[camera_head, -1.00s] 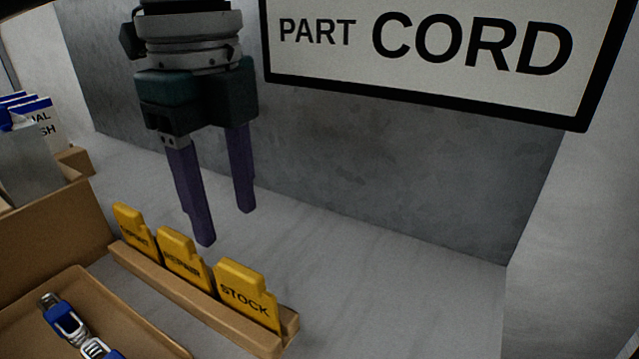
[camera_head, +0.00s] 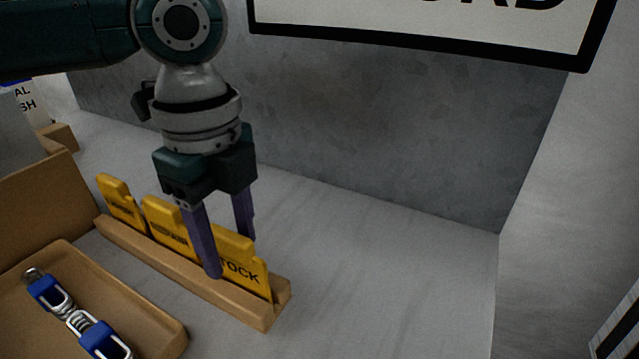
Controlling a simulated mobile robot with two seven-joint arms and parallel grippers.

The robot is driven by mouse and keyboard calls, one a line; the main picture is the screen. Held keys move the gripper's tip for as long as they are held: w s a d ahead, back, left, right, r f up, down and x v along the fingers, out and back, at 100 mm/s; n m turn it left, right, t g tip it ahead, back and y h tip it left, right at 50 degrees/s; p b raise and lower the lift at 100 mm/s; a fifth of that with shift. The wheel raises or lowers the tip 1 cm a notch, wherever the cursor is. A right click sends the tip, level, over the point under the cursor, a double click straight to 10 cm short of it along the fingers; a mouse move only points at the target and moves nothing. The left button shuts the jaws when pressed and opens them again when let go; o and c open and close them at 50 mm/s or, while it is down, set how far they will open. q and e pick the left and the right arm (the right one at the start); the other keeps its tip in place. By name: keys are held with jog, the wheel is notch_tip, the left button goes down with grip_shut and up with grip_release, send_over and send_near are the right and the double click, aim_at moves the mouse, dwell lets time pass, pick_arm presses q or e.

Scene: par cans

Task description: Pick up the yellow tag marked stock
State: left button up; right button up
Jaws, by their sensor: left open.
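The yellow tag marked STOCK (camera_head: 245,268) stands upright at the right end of a wooden rack (camera_head: 200,283), its left part hidden behind a finger. Two more yellow tags stand in the rack: a middle one (camera_head: 168,226) and a left one (camera_head: 121,202); their words are hard to read now. My left gripper (camera_head: 232,258) is open, pointing down, with its purple fingers at the STOCK tag. One finger is in front of the tag and the other shows behind it; I cannot tell whether either touches. My right gripper is not in view.
A brown tray (camera_head: 165,325) at the lower left holds a blue and metal part (camera_head: 75,318). A brown box panel (camera_head: 45,205) stands behind it. A black-framed sign (camera_head: 420,45) hangs on the grey wall. The tabletop (camera_head: 390,270) right of the rack is clear.

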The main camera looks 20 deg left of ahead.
pick_arm(q)
jog(key=shift+c, duration=0.3)
grip_shut()
jog(key=shift+r, duration=0.15)
